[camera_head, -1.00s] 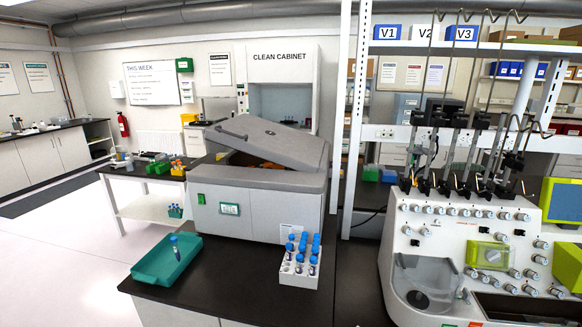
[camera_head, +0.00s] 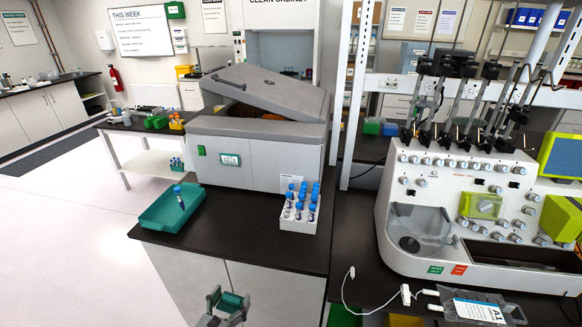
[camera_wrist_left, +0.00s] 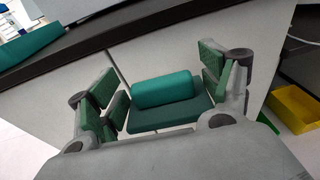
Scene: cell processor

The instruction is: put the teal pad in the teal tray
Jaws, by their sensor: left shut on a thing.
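The teal tray (camera_head: 157,219) lies on the dark bench at the left, with one blue-capped tube in it. Its edge also shows in the upper left of the left wrist view (camera_wrist_left: 28,45). My left gripper (camera_head: 229,303) is at the bottom of the head view, in front of the bench and lower than the tray. It is shut on the teal pad (camera_head: 231,302). In the left wrist view the pad (camera_wrist_left: 165,92) has a rounded upper part over a darker flat part, between the green-faced fingers. My right gripper is not in view.
A white rack (camera_head: 297,222) of blue-capped tubes stands right of the tray, before a grey centrifuge (camera_head: 260,150) with its lid raised. A white processor (camera_head: 470,220) stands at the right, with a bag (camera_head: 480,309) and cable near it. Bench between tray and rack is clear.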

